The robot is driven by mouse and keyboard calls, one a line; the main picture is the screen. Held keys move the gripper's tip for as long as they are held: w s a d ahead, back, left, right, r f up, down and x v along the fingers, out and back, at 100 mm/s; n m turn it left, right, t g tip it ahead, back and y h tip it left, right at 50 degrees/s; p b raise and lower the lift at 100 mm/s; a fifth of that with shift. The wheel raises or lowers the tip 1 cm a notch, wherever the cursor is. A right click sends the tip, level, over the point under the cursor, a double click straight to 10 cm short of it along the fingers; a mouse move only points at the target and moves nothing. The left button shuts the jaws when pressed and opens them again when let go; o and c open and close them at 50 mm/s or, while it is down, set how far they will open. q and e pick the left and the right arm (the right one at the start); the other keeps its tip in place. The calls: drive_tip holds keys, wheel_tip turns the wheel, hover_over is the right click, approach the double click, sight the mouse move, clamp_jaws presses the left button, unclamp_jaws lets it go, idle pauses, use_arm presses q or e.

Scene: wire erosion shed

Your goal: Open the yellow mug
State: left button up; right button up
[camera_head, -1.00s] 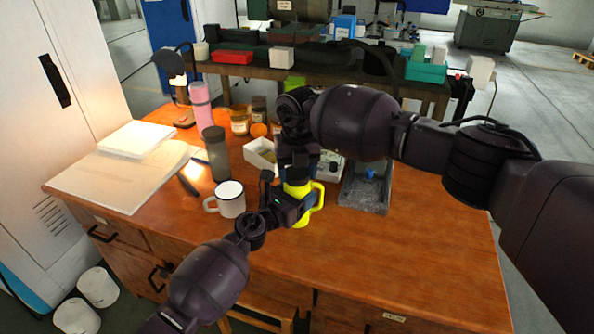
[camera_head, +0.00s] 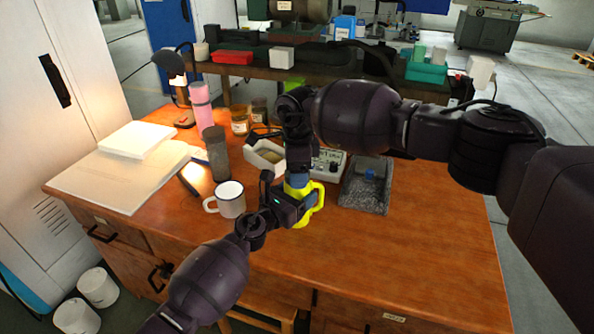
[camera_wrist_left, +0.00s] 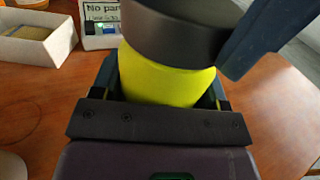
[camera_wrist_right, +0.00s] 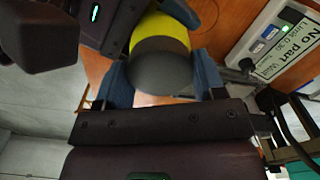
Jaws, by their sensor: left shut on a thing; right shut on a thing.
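The yellow mug (camera_head: 311,211) stands upright on the wooden table, with its handle toward the right. My left gripper (camera_head: 290,207) is shut around its body; the left wrist view shows the yellow wall (camera_wrist_left: 165,82) between the fingers. A dark grey round lid (camera_wrist_left: 178,35) sits at the mug's top. My right gripper (camera_head: 298,182) comes from above and is shut on this lid; the right wrist view shows the lid (camera_wrist_right: 162,68) between blue fingers. I cannot tell of any gap between lid and mug. The lid is mostly hidden in the head view.
A white enamel mug (camera_head: 230,200) stands left of the yellow mug. A grey tray (camera_head: 366,196) lies to the right, and a labelled box (camera_head: 329,163) and a white open box (camera_head: 264,157) are behind. A dark grey cylinder (camera_head: 215,155) stands further left. The front right tabletop is clear.

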drive_tip(key=n, duration=1.3)
drive_tip(key=shift+r, duration=0.2)
drive_tip(key=shift+r, duration=0.35)
drive_tip(key=shift+r, duration=0.7)
drive_tip(key=shift+r, duration=1.9)
use_arm(q)
drive_tip(key=o, duration=1.8)
